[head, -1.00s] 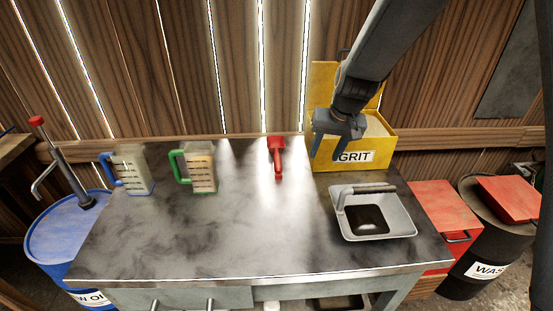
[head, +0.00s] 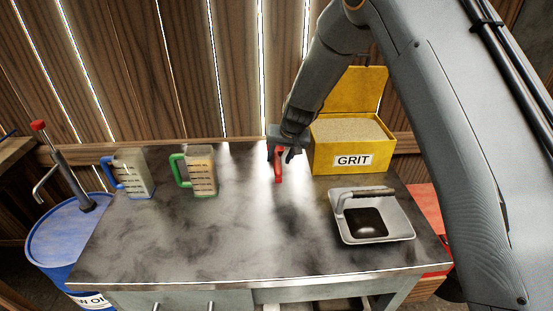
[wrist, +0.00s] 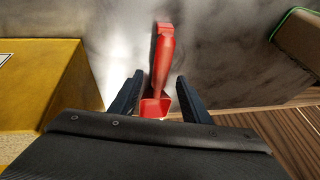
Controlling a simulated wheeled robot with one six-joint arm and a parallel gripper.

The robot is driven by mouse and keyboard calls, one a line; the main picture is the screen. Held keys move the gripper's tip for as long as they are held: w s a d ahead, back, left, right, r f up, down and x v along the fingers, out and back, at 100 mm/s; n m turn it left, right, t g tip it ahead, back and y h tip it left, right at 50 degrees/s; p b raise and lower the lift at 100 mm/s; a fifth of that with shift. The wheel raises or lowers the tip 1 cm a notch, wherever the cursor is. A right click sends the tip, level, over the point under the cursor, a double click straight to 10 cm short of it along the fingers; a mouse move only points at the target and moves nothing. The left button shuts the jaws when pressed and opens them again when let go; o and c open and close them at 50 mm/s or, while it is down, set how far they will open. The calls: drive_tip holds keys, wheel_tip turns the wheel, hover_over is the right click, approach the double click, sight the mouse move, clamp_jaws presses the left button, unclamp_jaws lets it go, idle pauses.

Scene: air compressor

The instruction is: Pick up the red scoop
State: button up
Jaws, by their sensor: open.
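The red scoop (head: 279,172) lies at the back of the metal workbench, left of the yellow grit box. In the head view my gripper (head: 285,156) is over it and hides part of it. In the wrist view the scoop (wrist: 162,64) runs up the middle, its handle pointing away and its scoop end nearest me. My gripper (wrist: 157,95) is open, with one dark finger on each side of the scoop. The fingers look apart from it, and nothing is held. I cannot tell how high the fingertips are above the scoop.
The yellow grit box (head: 325,158) stands close to the right of my gripper. A grey pan (head: 398,219) sits at the right front. Jugs with green (head: 203,172) and blue (head: 133,174) handles stand left. The bench's middle (head: 230,240) is clear.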

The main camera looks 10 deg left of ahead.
drive_tip(key=shift+x, duration=1.2)
clamp_jaws()
drive_tip(key=shift+r, duration=0.1)
wheel_tip(320, 180, up, 18)
drive_tip(key=b, duration=0.4)
drive_tip(key=c, duration=0.8)
unclamp_jaws()
drive_tip(key=shift+c, duration=0.2)
clamp_jaws()
